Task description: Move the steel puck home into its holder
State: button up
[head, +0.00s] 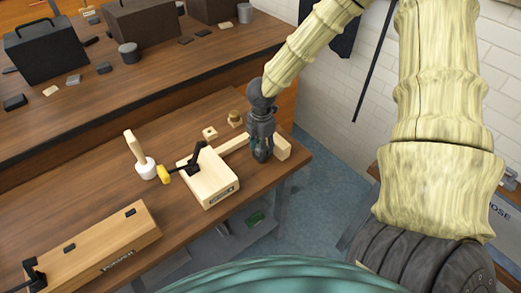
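My gripper (262,155) is dark grey and points down over the right end of the wooden bench. It is at a pale wooden bar (237,144) and a wooden block (281,149), which it partly covers. I cannot tell whether its fingers are open or hold something. I cannot pick out the steel puck for sure; it may be hidden by my gripper. Its holder is not clearly identifiable. A pale wooden box (212,183) with a black clamp (196,158) stands left of my gripper, and the bar reaches from near this box towards my gripper.
A white-headed mallet (146,167) and a yellow tip (164,174) are left of the box. A small holed block (209,132) and wooden knob (235,118) lie behind. A long wooden box (92,245) is at lower left. A back bench holds dark cases (45,52) and grey cylinders (128,54).

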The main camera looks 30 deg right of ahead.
jog(key=shift+r+p, duration=0.65)
jog(key=shift+r, duration=0.1)
dwell(0.8)
jog(key=shift+r+p, duration=1.15)
jog(key=shift+r, duration=0.25)
dwell(0.8)
